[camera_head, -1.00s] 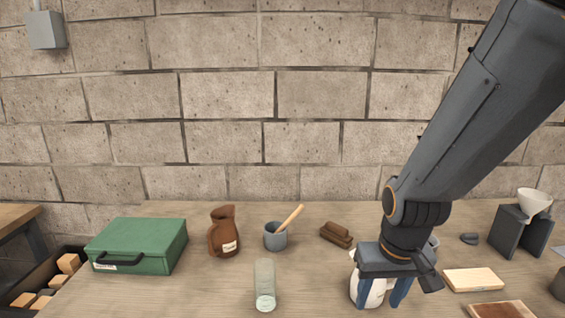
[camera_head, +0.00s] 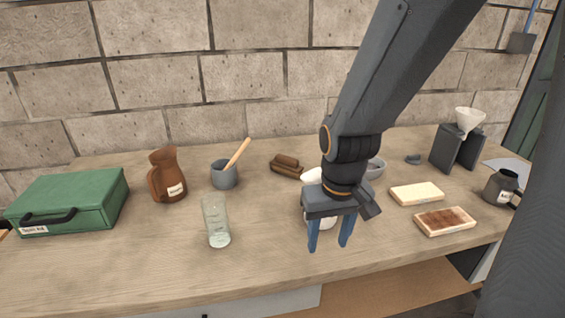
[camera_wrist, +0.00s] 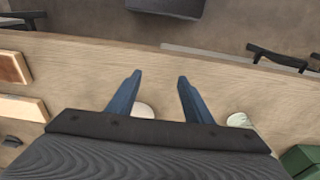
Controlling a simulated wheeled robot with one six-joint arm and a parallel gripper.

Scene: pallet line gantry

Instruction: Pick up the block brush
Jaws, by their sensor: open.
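My gripper (camera_head: 328,247) is open and empty, pointing down in front of a white vessel near the middle of the bench. Its two blue fingers also show apart in the wrist view (camera_wrist: 159,76), with nothing between their tips. Two low blocks lie to its right: a pale one (camera_head: 417,193) and a brown-topped one with pale sides (camera_head: 445,221). Both show at the left of the wrist view. A dark brown block with a rounded top (camera_head: 287,166) lies behind and left of my gripper. I cannot tell for sure which of these is the block brush.
The white vessel (camera_head: 312,176) is partly hidden by my gripper. A glass (camera_head: 215,222), brown jug (camera_head: 168,178), grey mortar (camera_head: 224,175) and green case (camera_head: 70,199) stand left. A funnel stand (camera_head: 456,149) and dark mug (camera_head: 499,187) stand right. The front middle is clear.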

